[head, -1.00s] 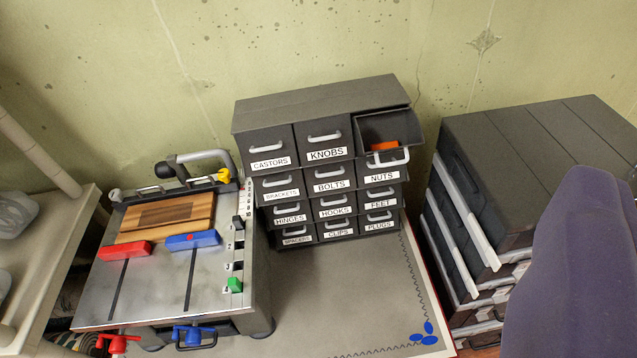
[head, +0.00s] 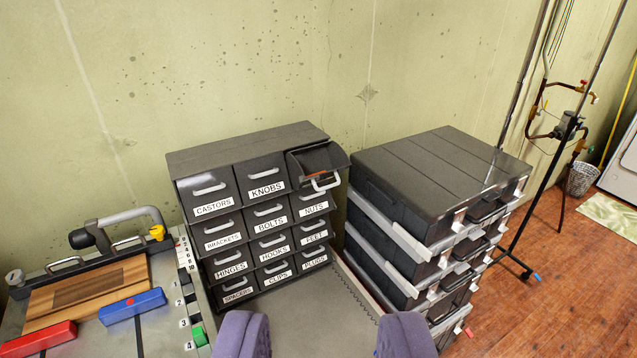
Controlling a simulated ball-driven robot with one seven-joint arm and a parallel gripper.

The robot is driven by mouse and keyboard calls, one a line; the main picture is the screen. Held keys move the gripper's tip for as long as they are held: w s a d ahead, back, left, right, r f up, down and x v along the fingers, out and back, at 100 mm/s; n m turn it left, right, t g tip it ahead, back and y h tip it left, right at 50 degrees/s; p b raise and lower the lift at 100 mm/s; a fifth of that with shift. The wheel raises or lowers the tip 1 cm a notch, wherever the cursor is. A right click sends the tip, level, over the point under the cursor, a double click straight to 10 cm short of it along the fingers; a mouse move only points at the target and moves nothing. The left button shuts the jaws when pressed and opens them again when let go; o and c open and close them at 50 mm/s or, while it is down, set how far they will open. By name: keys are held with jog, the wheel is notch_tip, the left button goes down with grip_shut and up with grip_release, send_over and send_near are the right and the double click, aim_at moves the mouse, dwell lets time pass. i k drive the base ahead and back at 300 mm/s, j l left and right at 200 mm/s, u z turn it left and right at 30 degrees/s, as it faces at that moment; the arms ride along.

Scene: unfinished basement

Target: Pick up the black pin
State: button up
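My gripper (head: 322,336) shows as two purple fingers at the bottom edge, spread wide apart with nothing visible between them. A workbench (head: 160,322) stands at the lower left, with numbered slots along its right side. A small dark piece (head: 193,271) near the upper slots may be the black pin; it is too small to tell. A green piece (head: 199,336) sits by number 4. My gripper is to the right of these slots and apart from them.
A labelled drawer cabinet (head: 245,150) stands against the wall, its top right drawer (head: 318,162) open. Stacked dark cases (head: 430,165) stand right of it. Red (head: 38,338) and blue (head: 133,305) blocks and a wooden board lie on the bench. Wooden floor is open at right.

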aim_at(182, 273)
jog(key=i+u, duration=0.3)
jog(key=i, duration=0.3)
jog(key=i+l+u, duration=0.3)
jog(key=i, duration=0.25)
jog(key=j, duration=0.1)
